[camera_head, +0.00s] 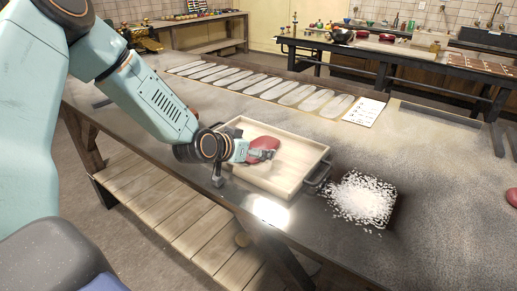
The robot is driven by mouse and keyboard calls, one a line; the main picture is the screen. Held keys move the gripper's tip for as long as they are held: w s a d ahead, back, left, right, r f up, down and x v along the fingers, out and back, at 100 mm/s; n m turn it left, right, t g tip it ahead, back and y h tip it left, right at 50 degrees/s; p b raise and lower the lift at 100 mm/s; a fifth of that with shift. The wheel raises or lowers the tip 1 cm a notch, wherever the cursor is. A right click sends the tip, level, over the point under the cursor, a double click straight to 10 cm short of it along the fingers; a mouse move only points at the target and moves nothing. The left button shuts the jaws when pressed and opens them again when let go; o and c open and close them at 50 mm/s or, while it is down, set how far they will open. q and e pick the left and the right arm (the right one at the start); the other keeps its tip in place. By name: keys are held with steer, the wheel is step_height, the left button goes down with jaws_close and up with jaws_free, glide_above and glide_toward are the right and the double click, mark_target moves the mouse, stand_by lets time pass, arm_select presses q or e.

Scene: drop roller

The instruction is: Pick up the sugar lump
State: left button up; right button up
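My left gripper (262,155) reaches over a pale wooden tray (287,183) from its left side. A rounded red object (265,143) shows right at its fingers, inside the tray. I cannot tell whether the fingers touch it, or whether they are open or shut. No single lump of sugar can be made out. A spread of white grains or small pieces (362,198) lies on a dark patch of the table, right of the tray. My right gripper is not in view.
The tray has dark handles and stands near the front edge of the grey table (420,165). A row of pale oval shapes (262,85) and a white sheet (363,111) lie along the back. Another red object (512,197) is at the right edge. The table's right part is mostly clear.

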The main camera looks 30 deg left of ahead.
arm_select(q)
steer(key=shift+d, duration=0.1)
steer(key=shift+c, duration=0.7)
steer(key=shift+w+f, duration=0.1)
steer(key=shift+w, duration=0.1)
steer(key=c, duration=0.3)
steer(key=shift+s, duration=0.1)
steer(key=c, duration=0.5)
steer(key=shift+c, duration=1.5)
